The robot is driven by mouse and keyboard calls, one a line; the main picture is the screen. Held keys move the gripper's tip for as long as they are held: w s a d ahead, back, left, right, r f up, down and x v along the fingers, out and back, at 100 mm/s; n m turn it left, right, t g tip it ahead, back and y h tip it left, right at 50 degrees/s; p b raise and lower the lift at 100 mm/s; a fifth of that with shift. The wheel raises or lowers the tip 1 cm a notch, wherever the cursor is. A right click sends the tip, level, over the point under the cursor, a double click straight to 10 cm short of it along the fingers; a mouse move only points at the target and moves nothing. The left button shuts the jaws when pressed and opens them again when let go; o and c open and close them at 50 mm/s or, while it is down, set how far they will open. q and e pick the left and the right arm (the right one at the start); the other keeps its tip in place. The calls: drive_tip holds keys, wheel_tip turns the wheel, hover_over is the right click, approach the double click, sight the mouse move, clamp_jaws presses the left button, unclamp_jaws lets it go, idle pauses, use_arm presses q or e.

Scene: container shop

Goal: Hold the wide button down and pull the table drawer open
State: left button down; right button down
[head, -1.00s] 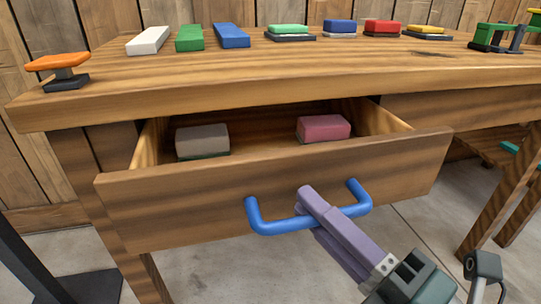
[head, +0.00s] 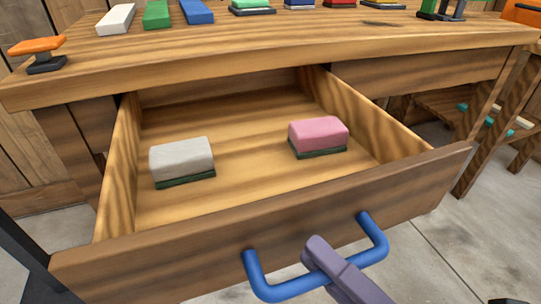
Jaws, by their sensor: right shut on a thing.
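The table drawer (head: 190,250) stands well open, its inside floor and side walls in view. Its blue bar handle (head: 374,232) is on the front panel. My right gripper (head: 320,256), with purple fingers, is shut on the handle's bar near its middle. A button with a wide orange top (head: 36,45) on a dark base stands at the tabletop's left end; nothing touches it. My left gripper is not in view.
In the drawer lie a grey-white block (head: 181,158) and a pink block (head: 318,134), both with dark green undersides. White (head: 115,19), green (head: 157,14) and blue (head: 196,11) blocks and several coloured pieces line the tabletop (head: 270,48). Bare floor (head: 450,225) shows at right.

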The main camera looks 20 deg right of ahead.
drive_tip(key=c, duration=0.8)
unclamp_jaws()
drive_tip(key=shift+c, duration=0.2)
drive_tip(key=v, duration=1)
drive_tip(key=shift+r, duration=0.1)
